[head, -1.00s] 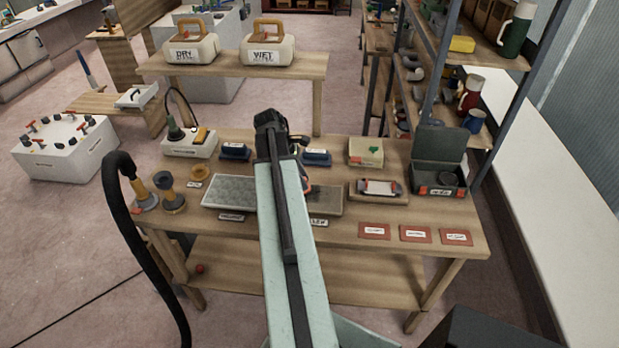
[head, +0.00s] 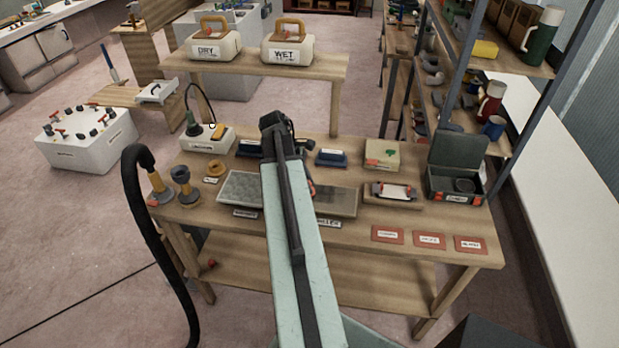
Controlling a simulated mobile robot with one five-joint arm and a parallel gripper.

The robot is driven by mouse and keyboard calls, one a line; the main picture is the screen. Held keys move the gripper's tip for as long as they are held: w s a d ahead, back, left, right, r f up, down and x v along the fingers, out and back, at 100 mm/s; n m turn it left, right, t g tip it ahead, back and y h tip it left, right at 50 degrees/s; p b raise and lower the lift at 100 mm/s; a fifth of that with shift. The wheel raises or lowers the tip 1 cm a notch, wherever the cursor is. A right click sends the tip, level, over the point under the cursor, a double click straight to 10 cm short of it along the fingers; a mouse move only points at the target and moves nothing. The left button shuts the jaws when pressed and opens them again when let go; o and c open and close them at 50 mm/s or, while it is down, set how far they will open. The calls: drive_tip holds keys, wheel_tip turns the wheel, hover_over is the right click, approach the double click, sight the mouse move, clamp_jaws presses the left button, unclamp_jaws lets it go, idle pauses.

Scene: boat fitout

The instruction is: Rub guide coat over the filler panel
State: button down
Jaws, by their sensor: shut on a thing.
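The filler panel (head: 338,203) is a flat grey-brown board on the workbench, with a label reading FILLER at its front edge. My arm covers its left part. My gripper (head: 307,180) is at the far end of the arm, low over or beside the panel's left end. Only dark and reddish bits of it show past the arm. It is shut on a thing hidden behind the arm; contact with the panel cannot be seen. An open dark case (head: 455,187) at the bench's right holds a round black item (head: 465,185), which I cannot identify for sure.
A pale speckled panel (head: 238,188) lies left of the arm. A sanding block on a wooden board (head: 393,191) lies right of the filler panel. Blue blocks (head: 331,158) stand behind, red labelled cards (head: 429,240) in front. A black hose (head: 140,220) rises at left.

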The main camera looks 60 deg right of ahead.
drive_tip(key=shift+s+d, duration=0.95)
drive_tip(key=shift+s, duration=1.55)
drive_tip(key=shift+s+d, duration=1)
drive_tip(key=shift+s, duration=1.45)
drive_tip(key=shift+s+d, duration=0.95)
drive_tip(key=shift+s, duration=1.55)
drive_tip(key=shift+s+a, duration=0.35)
drive_tip(key=shift+a, duration=0.55)
drive_tip(key=shift+w+a, duration=1)
drive_tip(key=shift+w, duration=1.5)
drive_tip(key=shift+w+a, duration=0.95)
drive_tip(key=shift+w, duration=1.5)
drive_tip(key=shift+w+a, duration=1)
drive_tip(key=shift+w, duration=1.5)
wheel_tip(320, 180, up, 6)
drive_tip(key=p, duration=0.5)
drive_tip(key=shift+p, duration=0.4)
wheel_tip(320, 180, up, 3)
drive_tip(key=p, duration=0.3)
